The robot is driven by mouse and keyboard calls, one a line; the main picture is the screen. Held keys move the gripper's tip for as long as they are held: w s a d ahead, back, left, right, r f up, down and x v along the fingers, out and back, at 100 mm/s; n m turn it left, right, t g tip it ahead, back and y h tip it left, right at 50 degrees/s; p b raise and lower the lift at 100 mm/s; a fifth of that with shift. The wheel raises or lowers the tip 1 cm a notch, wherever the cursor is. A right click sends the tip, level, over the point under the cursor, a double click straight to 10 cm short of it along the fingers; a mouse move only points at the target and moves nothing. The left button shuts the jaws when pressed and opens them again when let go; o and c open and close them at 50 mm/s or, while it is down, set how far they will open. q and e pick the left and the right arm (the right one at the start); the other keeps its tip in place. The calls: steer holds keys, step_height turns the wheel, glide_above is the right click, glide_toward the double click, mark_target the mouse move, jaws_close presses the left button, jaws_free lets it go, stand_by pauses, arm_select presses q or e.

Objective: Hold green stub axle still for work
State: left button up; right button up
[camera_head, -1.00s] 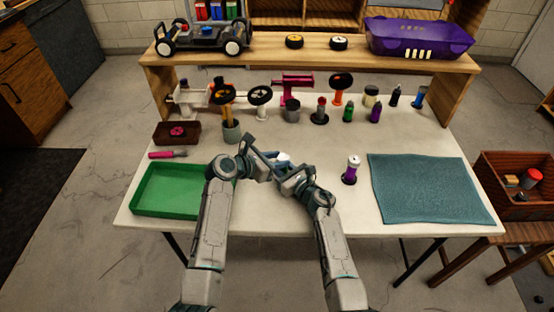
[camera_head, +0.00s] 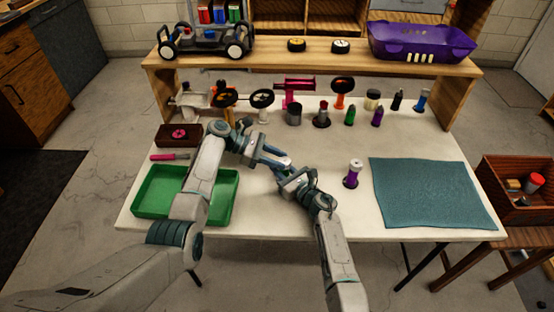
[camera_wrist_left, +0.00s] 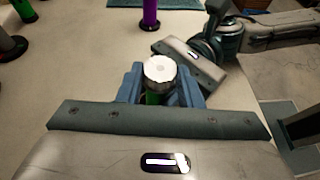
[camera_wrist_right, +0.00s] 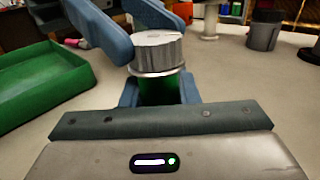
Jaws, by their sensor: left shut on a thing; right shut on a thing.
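The green stub axle (camera_wrist_right: 160,90) stands upright between my grippers, mostly hidden; a strip of its green also shows in the left wrist view (camera_wrist_left: 154,98). A silver knurled cap (camera_wrist_right: 158,50) sits on its top. My right gripper (camera_head: 287,180) is shut with its blue fingers around the green body, under the cap. My left gripper (camera_head: 279,164) reaches in from the left, its fingers at the height of the cap and shut on it. In the head view the axle is hidden among the fingers.
A green tray (camera_head: 150,192) lies at the left. A purple post with a white top (camera_head: 353,173) stands right of my right gripper. A teal mat (camera_head: 430,192) covers the right side. Wheels, coloured posts and a grey cup (camera_head: 294,115) line the back under a wooden shelf (camera_head: 330,57).

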arm_select(q)
steer(key=shift+w+m+g, duration=0.2)
steer(key=shift+m+g, duration=0.4)
steer(key=shift+g, duration=0.1)
steer(key=shift+f, duration=0.1)
steer(key=o, duration=1)
steer(key=shift+a, duration=0.1)
steer(key=v, duration=1.2)
steer(key=shift+w, duration=0.25)
